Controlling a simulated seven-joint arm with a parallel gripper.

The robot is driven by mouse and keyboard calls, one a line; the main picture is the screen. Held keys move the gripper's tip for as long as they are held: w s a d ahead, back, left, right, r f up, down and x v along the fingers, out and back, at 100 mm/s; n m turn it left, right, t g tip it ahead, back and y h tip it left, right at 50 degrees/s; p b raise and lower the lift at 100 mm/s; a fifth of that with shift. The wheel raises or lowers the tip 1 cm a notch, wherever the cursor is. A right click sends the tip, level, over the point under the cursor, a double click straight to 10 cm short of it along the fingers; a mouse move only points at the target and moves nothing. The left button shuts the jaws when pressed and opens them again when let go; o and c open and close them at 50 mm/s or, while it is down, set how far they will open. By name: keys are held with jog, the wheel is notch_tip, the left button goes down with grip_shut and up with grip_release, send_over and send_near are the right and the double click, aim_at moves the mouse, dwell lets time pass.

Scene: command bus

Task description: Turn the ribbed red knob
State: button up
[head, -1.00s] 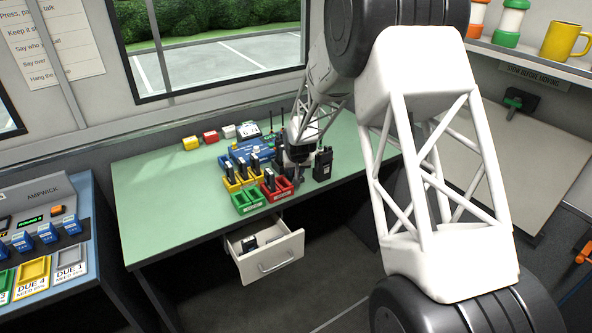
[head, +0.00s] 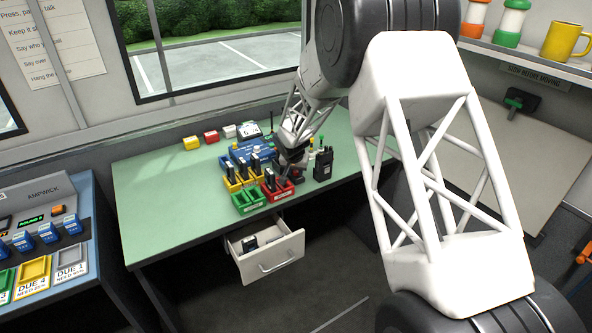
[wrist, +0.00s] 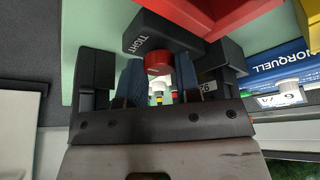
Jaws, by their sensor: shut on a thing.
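The red knob (wrist: 158,63) shows in the wrist view against a dark block (wrist: 160,38) with the word TIGHT on it. My gripper (wrist: 158,82) has its blue-faced fingers on either side of the knob, shut on it. The knob's ribs are too small to make out, and its lower part is partly hidden. In the head view my gripper (head: 292,164) is low over the right part of the green desk, behind the red tray; the knob cannot be told clearly there.
A black radio (head: 323,165) stands just right of my gripper. An open drawer (head: 270,265) juts out below. The desk's left side (head: 150,195) is clear.

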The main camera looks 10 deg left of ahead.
jog(key=shift+m, duration=0.3)
jog(key=o, duration=0.9)
jog(key=shift+s+r, duration=0.1)
jog(key=shift+r, duration=0.05)
jog(key=shift+v, duration=3.7)
jog(key=shift+a, duration=0.1)
